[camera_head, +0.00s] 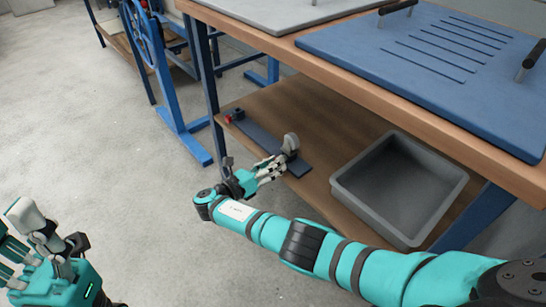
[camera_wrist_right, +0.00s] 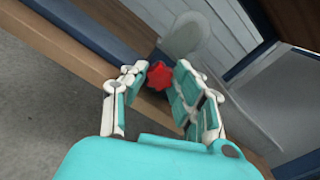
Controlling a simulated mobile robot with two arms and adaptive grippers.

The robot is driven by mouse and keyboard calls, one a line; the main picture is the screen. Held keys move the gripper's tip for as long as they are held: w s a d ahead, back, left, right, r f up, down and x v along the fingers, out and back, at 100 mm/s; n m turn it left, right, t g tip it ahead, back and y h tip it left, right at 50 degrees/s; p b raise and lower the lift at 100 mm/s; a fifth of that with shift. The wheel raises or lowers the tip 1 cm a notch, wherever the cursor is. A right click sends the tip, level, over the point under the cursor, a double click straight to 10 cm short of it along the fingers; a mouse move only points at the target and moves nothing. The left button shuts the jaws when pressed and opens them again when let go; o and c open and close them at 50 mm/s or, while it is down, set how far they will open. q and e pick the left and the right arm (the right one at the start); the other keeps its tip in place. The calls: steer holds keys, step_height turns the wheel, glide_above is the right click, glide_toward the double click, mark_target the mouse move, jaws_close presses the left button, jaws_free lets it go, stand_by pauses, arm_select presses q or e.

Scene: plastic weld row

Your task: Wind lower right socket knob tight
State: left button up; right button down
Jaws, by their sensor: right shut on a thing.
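A red knob (camera_wrist_right: 158,76) sits between the fingertips of my right gripper (camera_wrist_right: 152,82) in the right wrist view, and the fingers are closed on it. A grey rounded piece (camera_wrist_right: 184,36) stands just beyond the knob. In the head view my right gripper (camera_head: 273,168) is at the right end of a dark blue bar (camera_head: 258,136) on the lower shelf. The grey rounded piece (camera_head: 291,143) rises there, and the fingers hide the knob. My left gripper (camera_head: 45,240) is at the lower left, empty, with its fingers apart, away from the bench.
Another red knob (camera_head: 229,118) is at the bar's far left end. A grey bin (camera_head: 445,200) stands on the shelf (camera_head: 330,115) to the right. The blue-covered bench top (camera_head: 420,75) overhangs the shelf. A blue wheel stand (camera_head: 146,35) is at the left; open floor lies in front.

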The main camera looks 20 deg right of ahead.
steer(key=shift+n, duration=0.6)
steer(key=c, duration=1)
jaws_free()
steer(key=shift+c, duration=0.2)
step_height(320, 180, up, 10)
